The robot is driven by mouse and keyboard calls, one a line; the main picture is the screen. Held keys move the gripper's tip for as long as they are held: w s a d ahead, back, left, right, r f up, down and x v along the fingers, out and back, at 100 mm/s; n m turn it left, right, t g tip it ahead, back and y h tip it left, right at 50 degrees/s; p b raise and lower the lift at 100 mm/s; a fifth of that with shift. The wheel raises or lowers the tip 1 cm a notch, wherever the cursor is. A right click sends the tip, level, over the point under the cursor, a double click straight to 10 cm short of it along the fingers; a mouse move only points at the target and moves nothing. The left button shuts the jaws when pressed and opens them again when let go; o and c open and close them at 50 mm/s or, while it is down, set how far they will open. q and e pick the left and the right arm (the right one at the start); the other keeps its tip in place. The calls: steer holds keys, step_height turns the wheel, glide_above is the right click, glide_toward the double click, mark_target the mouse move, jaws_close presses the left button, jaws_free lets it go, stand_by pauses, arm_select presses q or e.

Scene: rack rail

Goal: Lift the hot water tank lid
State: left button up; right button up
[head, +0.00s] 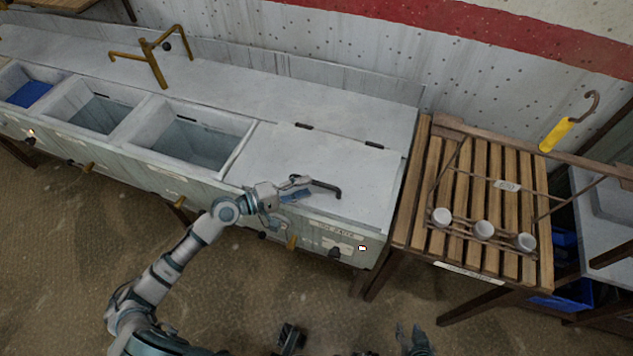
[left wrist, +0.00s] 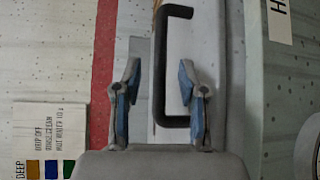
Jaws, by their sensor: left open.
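The hot water tank lid (head: 290,158) is a flat pale panel lying closed at the right end of the sink unit, with two dark hinges along its back. A black bar handle (head: 326,186) is at its front edge. My left gripper (head: 296,186) is open just left of the handle in the head view. In the left wrist view, the handle (left wrist: 160,60) shows between the spread fingers of my left gripper (left wrist: 160,80); contact cannot be made out. My right gripper (head: 411,338) is low at the bottom edge, away from the unit, its opening unclear.
Open basins (head: 195,143) lie left of the lid, with a brass tap (head: 152,62) behind. Valves and a label line the unit's front. On the right, a slatted wooden table (head: 495,195) holds a wire rack with three white cups (head: 484,230). A yellow-handled hook (head: 556,134) is above it.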

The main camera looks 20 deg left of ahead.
mark_target(315, 181)
arm_select(q)
steer(key=x, duration=0.3)
steer(key=shift+w+f, duration=0.2)
steer(key=shift+w, duration=0.15)
steer(key=shift+w+a+f, duration=0.1)
steer(key=shift+w+a, duration=0.05)
steer(key=shift+w, duration=0.1)
steer(key=shift+d, duration=0.3)
steer(key=shift+c, duration=0.4)
steer(key=shift+d, duration=0.25)
jaws_close()
